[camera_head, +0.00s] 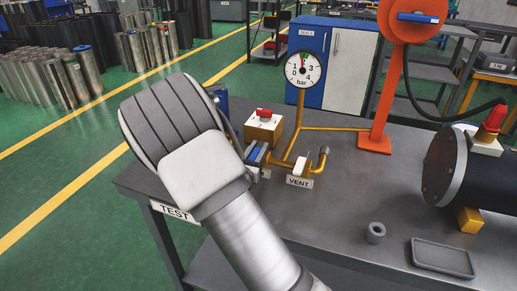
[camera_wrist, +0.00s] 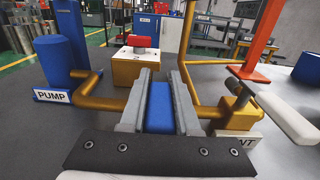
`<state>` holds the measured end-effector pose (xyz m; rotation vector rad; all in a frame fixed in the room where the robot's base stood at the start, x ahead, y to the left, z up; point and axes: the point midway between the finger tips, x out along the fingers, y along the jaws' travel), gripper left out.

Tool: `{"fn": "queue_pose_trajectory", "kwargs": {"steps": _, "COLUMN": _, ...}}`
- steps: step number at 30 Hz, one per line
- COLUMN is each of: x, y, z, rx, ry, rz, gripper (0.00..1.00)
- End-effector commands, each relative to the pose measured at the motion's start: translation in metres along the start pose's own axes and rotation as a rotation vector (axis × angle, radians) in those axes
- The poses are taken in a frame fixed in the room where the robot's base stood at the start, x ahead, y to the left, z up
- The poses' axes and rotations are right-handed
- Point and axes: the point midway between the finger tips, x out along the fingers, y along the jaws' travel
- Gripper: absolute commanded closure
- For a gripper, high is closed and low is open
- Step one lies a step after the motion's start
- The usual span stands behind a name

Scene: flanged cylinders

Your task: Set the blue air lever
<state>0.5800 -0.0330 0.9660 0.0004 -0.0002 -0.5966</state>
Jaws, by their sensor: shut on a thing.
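The blue air lever (camera_wrist: 160,106) lies between the two grey fingers of my gripper (camera_wrist: 160,84) in the wrist view, pointing away over the bench. My gripper is shut on it, with a finger against each long side. In the head view, a bit of the blue lever (camera_head: 254,154) shows beside my gripper (camera_head: 258,157), low over the brass pipework. My arm hides much of that area. The lever's pivot is hidden, and I cannot tell its exact angle.
A brass block with a red knob (camera_wrist: 139,41) stands just beyond, with the blue pump (camera_wrist: 59,62) to the left. The white vent lever (camera_wrist: 285,112) is close on the right. The gauge (camera_head: 304,69) reads near 1 bar. A ring (camera_head: 375,233) and tray (camera_head: 442,258) lie on the bench.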

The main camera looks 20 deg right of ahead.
Motion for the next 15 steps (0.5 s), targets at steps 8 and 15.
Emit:
{"fn": "queue_pose_trajectory", "kwargs": {"steps": 8, "x": -0.0003, "y": -0.0001, "z": -0.0009, "rx": -0.003, "ry": 0.002, "rz": 0.002, "gripper": 0.66}}
{"fn": "queue_pose_trajectory", "kwargs": {"steps": 15, "x": -0.0002, "y": 0.0000, "z": -0.0005, "rx": -0.002, "ry": 0.001, "rz": 0.001, "gripper": 0.40}}
